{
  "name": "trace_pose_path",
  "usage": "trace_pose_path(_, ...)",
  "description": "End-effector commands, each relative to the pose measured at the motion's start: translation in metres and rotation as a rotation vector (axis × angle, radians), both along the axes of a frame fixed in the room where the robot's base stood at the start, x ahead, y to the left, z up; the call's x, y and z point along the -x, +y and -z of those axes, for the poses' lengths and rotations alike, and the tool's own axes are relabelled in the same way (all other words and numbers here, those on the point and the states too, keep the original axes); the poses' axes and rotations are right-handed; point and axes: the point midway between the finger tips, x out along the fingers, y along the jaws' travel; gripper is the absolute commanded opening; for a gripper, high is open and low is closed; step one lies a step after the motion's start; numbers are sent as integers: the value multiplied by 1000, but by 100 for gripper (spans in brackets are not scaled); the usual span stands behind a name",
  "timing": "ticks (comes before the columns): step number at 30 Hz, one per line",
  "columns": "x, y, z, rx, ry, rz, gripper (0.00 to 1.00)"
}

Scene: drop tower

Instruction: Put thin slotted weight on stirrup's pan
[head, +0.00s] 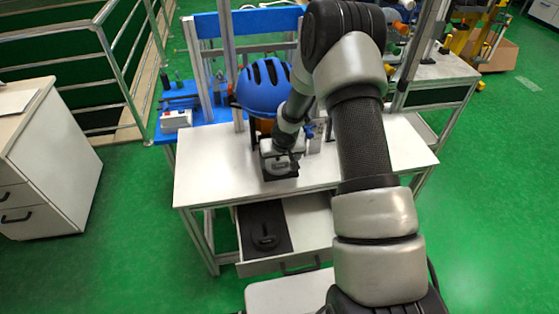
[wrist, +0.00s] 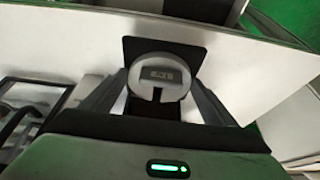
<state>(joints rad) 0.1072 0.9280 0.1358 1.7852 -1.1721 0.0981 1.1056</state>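A silver round slotted weight (wrist: 158,72) with a dark label and a slot lies over a black square pad (wrist: 133,48) in the wrist view. My gripper (wrist: 158,80) has one finger on either side of it, with the tips close to its rim. Whether they touch it I cannot tell. In the head view my gripper (head: 280,166) is low over the white table (head: 215,172) and hides the weight. A dark slotted piece (head: 266,240) lies on a black mat in the open drawer; I cannot tell its thickness. I cannot make out the stirrup's pan.
A blue helmet (head: 263,88) stands just behind my gripper, between upright metal posts (head: 231,60). The open drawer (head: 308,225) juts out below the table front. A white cabinet (head: 48,165) stands at the left. The table's right front is mostly clear.

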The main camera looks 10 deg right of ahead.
Motion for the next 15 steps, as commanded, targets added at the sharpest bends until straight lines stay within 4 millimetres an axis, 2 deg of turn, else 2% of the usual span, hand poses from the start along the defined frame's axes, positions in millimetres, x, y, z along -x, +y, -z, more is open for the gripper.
trace_pose_path(1,0,0,0,0,0,0,88)
trace_pose_path(3,0,0,0,0,0,0,99)
trace_pose_path(11,0,0,-1,0,0,-1,99)
trace_pose_path(15,1,0,-8,0,-1,-1,99)
